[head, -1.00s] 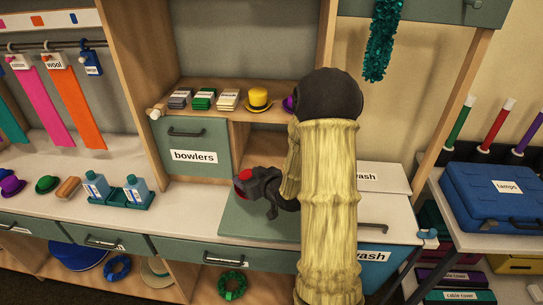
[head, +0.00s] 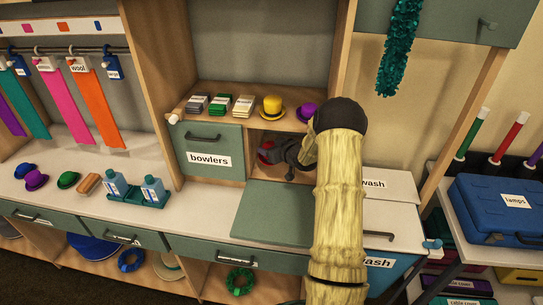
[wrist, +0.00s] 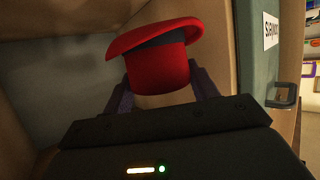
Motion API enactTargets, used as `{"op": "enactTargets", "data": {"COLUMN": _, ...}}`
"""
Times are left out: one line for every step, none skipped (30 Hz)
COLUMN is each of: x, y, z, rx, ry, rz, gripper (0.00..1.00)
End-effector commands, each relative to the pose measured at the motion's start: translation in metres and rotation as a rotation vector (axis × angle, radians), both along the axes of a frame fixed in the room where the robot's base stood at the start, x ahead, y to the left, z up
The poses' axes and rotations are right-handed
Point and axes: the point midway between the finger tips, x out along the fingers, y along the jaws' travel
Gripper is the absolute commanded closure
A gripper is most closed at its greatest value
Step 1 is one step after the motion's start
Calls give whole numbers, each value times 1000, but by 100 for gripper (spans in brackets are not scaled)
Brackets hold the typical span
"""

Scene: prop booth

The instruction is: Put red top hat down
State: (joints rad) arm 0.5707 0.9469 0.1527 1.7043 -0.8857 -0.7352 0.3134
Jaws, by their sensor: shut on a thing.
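The red top hat (wrist: 160,75) is between the fingers of my gripper (wrist: 163,92), which is shut on its crown. In the wrist view its brim and dark band are at the far end, beyond the fingertips. In the head view my gripper (head: 279,156) is at the open compartment right of the bowlers drawer, under the shelf. Only a small red part of the hat (head: 265,158) shows there. Whether the hat touches the compartment floor cannot be told.
The bowlers drawer (head: 209,161) is close on the left. Blue bottles (head: 154,190) stand to the left.

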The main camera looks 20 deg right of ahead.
Motion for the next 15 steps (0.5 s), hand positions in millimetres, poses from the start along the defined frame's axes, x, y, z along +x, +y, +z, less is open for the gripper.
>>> {"op": "enactTargets", "data": {"x": 7, "y": -5, "z": 2, "rx": 1, "ry": -2, "rz": -1, "gripper": 63}}
{"op": "enactTargets", "data": {"x": 11, "y": -8, "z": 2, "rx": -1, "ry": -1, "rz": -1, "gripper": 63}}
{"op": "enactTargets", "data": {"x": 15, "y": -11, "z": 1, "rx": 0, "ry": 0, "rz": -2, "gripper": 63}}
{"op": "enactTargets", "data": {"x": 13, "y": -9, "z": -9, "rx": 4, "ry": 6, "rz": -1, "gripper": 63}}
{"op": "enactTargets", "data": {"x": 13, "y": -8, "z": -15, "rx": 3, "ry": 6, "rz": 0, "gripper": 63}}
{"op": "enactTargets", "data": {"x": 12, "y": -8, "z": -21, "rx": 4, "ry": 5, "rz": -1, "gripper": 63}}
{"op": "enactTargets", "data": {"x": 12, "y": -8, "z": -25, "rx": 3, "ry": 4, "rz": -2, "gripper": 63}}
{"op": "enactTargets", "data": {"x": 13, "y": -9, "z": -27, "rx": 1, "ry": 2, "rz": -1, "gripper": 63}}
{"op": "enactTargets", "data": {"x": 13, "y": -9, "z": -29, "rx": 1, "ry": 1, "rz": 0, "gripper": 63}}
{"op": "enactTargets", "data": {"x": 13, "y": -9, "z": -30, "rx": 1, "ry": 0, "rz": 0, "gripper": 63}}
{"op": "enactTargets", "data": {"x": 13, "y": -9, "z": -31, "rx": 0, "ry": 0, "rz": 0, "gripper": 63}}
{"op": "enactTargets", "data": {"x": 13, "y": -9, "z": -31, "rx": 0, "ry": -1, "rz": 0, "gripper": 63}}
{"op": "enactTargets", "data": {"x": 13, "y": -9, "z": -31, "rx": 0, "ry": -1, "rz": 0, "gripper": 63}}
{"op": "enactTargets", "data": {"x": 13, "y": -9, "z": -31, "rx": 0, "ry": -1, "rz": 0, "gripper": 63}}
{"op": "enactTargets", "data": {"x": 13, "y": -9, "z": -31, "rx": 0, "ry": -1, "rz": 0, "gripper": 63}}
